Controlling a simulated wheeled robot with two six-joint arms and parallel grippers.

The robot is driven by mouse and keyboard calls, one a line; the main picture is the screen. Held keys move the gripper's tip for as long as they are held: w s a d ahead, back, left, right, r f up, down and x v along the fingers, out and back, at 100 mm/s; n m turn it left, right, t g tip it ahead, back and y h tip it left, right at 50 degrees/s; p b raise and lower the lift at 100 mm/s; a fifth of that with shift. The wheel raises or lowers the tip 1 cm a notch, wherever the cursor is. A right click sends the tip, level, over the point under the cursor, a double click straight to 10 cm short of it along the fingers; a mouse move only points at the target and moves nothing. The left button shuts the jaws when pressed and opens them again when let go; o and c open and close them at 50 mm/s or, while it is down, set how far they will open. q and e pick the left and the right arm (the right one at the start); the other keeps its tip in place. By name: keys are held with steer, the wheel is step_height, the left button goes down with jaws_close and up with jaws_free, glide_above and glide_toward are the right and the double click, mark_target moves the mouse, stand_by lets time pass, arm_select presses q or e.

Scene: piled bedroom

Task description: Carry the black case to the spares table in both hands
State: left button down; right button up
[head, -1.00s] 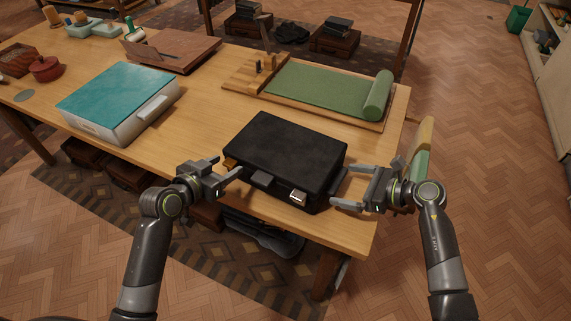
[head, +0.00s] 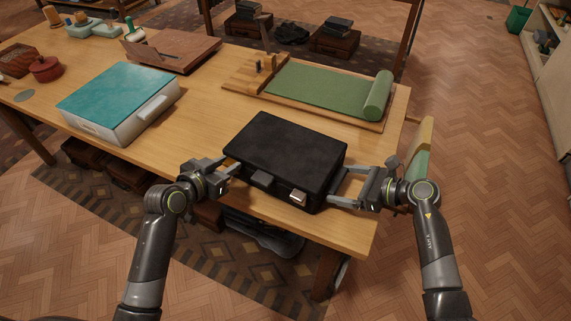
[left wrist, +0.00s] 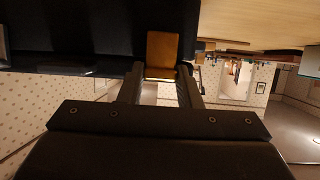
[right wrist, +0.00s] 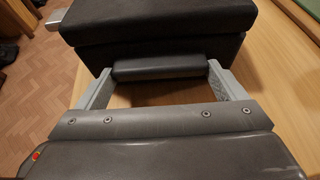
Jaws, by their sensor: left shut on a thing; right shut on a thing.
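The black case (head: 285,150) lies flat on the wooden table (head: 205,120) near its front right corner. My left gripper (head: 233,168) is at the case's left end, shut on a tan tab (left wrist: 162,50) that sticks out there. My right gripper (head: 343,186) is at the right end, shut on the case's black side handle (right wrist: 160,67), with a finger at each end of it. The case seems to rest on the tabletop. The frames do not show which table is the spares table.
A teal-topped white box (head: 118,98) stands left of the case. A green mat with a roll (head: 377,96) on a wooden board lies behind it. Another piece of wooden furniture (head: 345,12) stands at the back. Floor on the right (head: 490,170) is clear.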

mark_target(335, 168)
steer(key=shift+c, duration=1.1)
arm_select(q)
steer(key=shift+w+r, duration=0.1)
steer(key=shift+r, duration=0.05)
arm_select(e)
steer(key=shift+w+r, duration=0.1)
steer(key=shift+r, duration=0.1)
arm_select(q)
steer(key=shift+r, duration=0.1)
arm_select(e)
steer(key=shift+r, duration=0.1)
